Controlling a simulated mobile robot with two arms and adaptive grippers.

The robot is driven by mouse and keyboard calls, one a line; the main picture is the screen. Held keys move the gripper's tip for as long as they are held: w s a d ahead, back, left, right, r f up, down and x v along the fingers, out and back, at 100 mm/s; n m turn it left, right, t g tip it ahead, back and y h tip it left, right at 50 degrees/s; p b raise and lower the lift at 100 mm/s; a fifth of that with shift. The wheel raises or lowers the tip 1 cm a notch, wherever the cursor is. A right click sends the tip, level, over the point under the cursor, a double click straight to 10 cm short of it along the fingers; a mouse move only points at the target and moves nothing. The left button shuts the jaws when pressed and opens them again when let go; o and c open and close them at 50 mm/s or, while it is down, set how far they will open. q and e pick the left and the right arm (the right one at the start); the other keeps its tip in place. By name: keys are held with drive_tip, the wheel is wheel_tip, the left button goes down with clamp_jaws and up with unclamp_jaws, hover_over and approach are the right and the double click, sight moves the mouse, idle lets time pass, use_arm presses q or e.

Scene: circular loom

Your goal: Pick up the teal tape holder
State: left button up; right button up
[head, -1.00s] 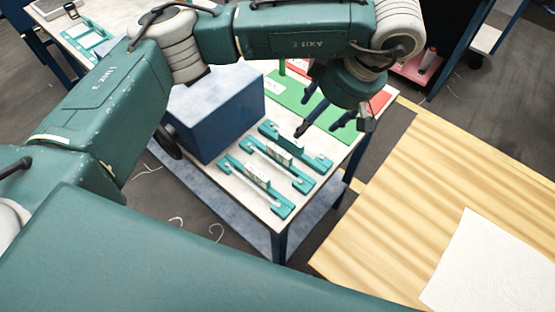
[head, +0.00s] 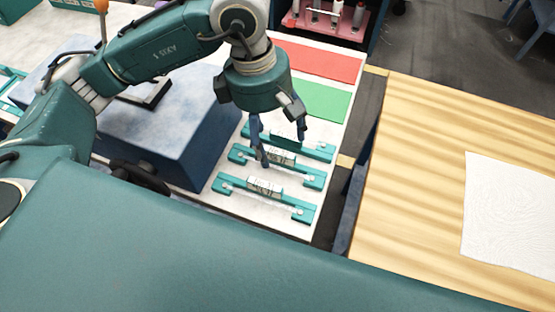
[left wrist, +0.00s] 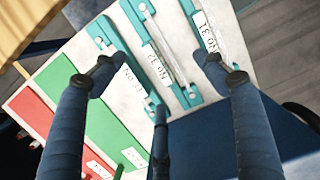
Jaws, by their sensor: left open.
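Three teal tape holders with white labels lie side by side on the white table: a front one (head: 265,190), a middle one (head: 272,161) and a back one (head: 318,147). My left gripper (head: 280,138) is open and empty, with its dark fingers over the back and middle holders. Its fingers partly hide them. In the left wrist view my left gripper (left wrist: 150,75) is spread above the holders. The left holder (left wrist: 113,40) and middle holder (left wrist: 143,45) lie between the fingers; the right holder (left wrist: 208,32) is beside the right finger. No contact is clear. My right gripper is out of view.
A large blue box (head: 165,140) stands left of the holders. A green sheet (head: 322,101) and red sheet (head: 320,62) lie behind them. A wooden table (head: 415,160) with a white sheet (head: 500,210) stands to the right, across a gap.

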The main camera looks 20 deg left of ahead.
sight(277, 154)
use_arm(q)
drive_tip(key=shift+d+f, duration=0.15)
drive_tip(key=shift+f, duration=1.05)
drive_tip(key=f, duration=0.1)
drive_tip(key=f+p, duration=0.1)
drive_tip(key=f, duration=0.1)
drive_tip(key=f+p, duration=0.1)
drive_tip(key=shift+d+f, duration=0.15)
drive_tip(key=shift+d, duration=0.15)
drive_tip(key=shift+f, duration=0.3)
drive_tip(key=c, duration=1.3)
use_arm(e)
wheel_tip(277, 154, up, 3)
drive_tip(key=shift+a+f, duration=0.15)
